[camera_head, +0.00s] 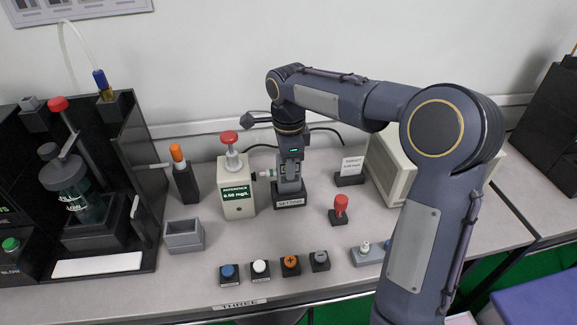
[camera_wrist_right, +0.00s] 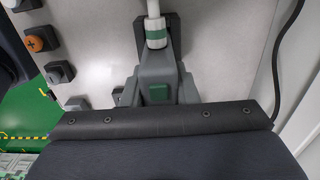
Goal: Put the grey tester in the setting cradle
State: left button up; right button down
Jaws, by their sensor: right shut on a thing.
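The grey tester (camera_head: 289,186) is upright at the black setting cradle (camera_head: 290,201), which carries a "SETTING" label. My right gripper (camera_head: 291,152) comes down from above and is shut on the tester's upper part. The tester's lower end is at the cradle; I cannot tell whether it is fully seated. In the right wrist view the tester (camera_wrist_right: 158,110) shows its grey body and a green panel, with a pale tube with a green ring in line with its far end. My left gripper is out of view.
The cream reference box (camera_head: 238,190) with a red knob stands just left of the tester. A row of buttons, including an orange one (camera_head: 290,265), lies in front. A red-topped plunger (camera_head: 340,208) and a label stand (camera_head: 351,172) are at the right. A grey open box (camera_head: 183,236) sits left.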

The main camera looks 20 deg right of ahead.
jog(key=shift+a+f, duration=0.1)
jog(key=shift+f, duration=0.15)
jog(key=c, duration=1.6)
grip_release()
jog(key=shift+f, duration=0.1)
jog(key=o, duration=0.5)
